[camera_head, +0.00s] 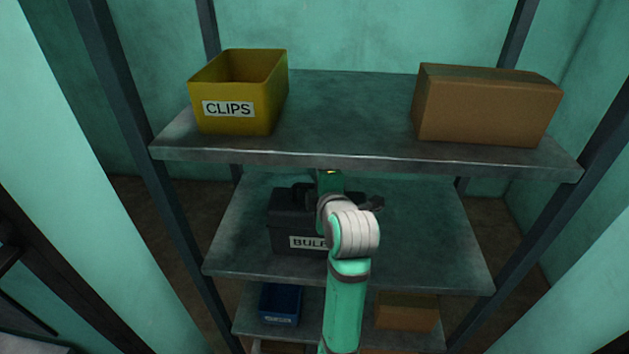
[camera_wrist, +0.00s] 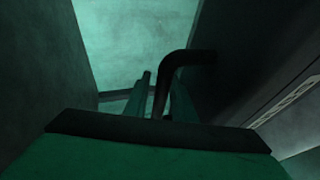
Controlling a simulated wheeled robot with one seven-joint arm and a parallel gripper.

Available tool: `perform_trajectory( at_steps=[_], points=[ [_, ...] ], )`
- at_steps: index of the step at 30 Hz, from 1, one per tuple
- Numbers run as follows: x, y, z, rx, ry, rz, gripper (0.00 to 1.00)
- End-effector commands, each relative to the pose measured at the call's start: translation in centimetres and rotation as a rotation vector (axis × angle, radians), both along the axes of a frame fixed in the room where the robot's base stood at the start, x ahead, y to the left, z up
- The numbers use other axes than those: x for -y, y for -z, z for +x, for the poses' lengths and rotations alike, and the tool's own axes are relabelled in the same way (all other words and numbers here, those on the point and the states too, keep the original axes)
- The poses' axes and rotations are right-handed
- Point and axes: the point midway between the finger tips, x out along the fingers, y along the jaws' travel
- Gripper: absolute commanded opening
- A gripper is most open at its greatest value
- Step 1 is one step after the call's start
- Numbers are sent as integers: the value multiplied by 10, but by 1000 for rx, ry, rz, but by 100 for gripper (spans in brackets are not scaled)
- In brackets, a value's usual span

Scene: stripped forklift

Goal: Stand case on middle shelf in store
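A dark case (camera_head: 294,222) with a white label, partly reading "BULB", stands upright on the middle shelf (camera_head: 420,255), left of the shelf's centre. My arm covers its right part. My gripper (camera_head: 329,182) is at the case's top right, with its fingers mostly hidden in the head view. In the wrist view, the case's dark side (camera_wrist: 255,60) fills the right, with its label edge-on. Its bent black handle (camera_wrist: 178,62) runs down between my two green fingers (camera_wrist: 162,97). I cannot tell whether the fingers press on the handle.
The upper shelf (camera_head: 345,115) is close above my gripper and holds a yellow CLIPS bin (camera_head: 235,95) and a cardboard box (camera_head: 485,105). The lower shelf holds a blue bin (camera_head: 280,304) and a brown box (camera_head: 406,310). The middle shelf's right side is clear.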

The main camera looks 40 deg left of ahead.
Motion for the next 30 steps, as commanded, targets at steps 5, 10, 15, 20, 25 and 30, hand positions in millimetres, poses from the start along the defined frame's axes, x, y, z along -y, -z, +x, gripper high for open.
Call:
perform_trajectory(
  at_steps=[5,10,15,20,25,30],
  points=[
    [2,2,1,-4,3,-3,31],
    [2,3,2,-6,5,-5,31],
    [11,-2,-4,-6,7,-5,31],
    [31,-12,-20,-2,6,-3,31],
    [56,-23,-41,-3,5,-3,31],
    [77,-33,-58,-1,5,-2,31]
  ],
)
